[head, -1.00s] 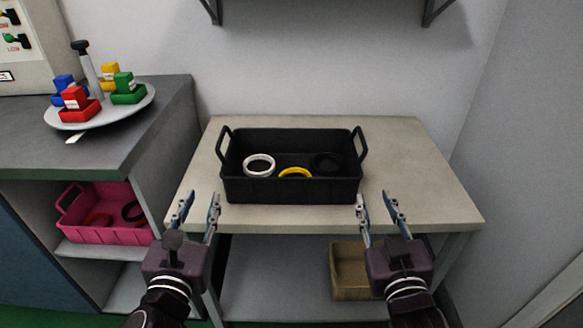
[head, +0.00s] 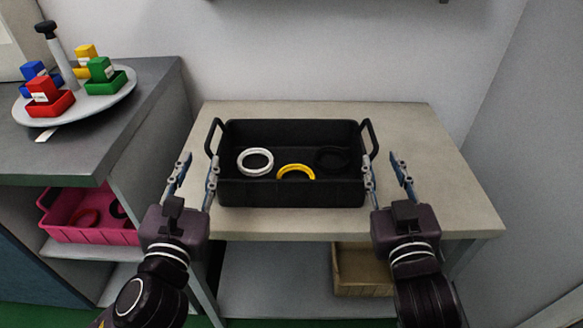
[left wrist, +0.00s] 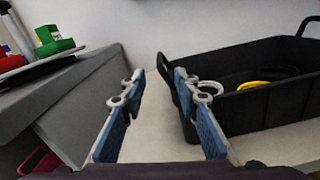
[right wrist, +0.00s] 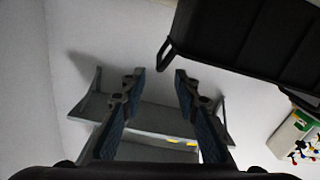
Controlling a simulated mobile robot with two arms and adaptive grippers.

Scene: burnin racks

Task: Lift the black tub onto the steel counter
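The black tub (head: 290,193) stands upright on a beige-topped table and holds a white, a yellow and a black ring. It has a raised handle at each end. The grey counter (head: 150,88), apparently the steel one, is at the left. My left gripper (head: 198,168) is open and empty by the left handle (head: 213,135); the left wrist view shows that handle (left wrist: 164,72) just beyond the fingertips. My right gripper (head: 382,165) is open and empty by the right handle (head: 371,135); the right wrist view shows that handle (right wrist: 163,58) just beyond the fingertips.
A round grey tray (head: 75,108) with small coloured boxes and a dark-knobbed post stands on the counter. A pink tub (head: 90,230) with rings sits on the shelf below. A tan bin (head: 362,270) is under the table. The table's right side is clear.

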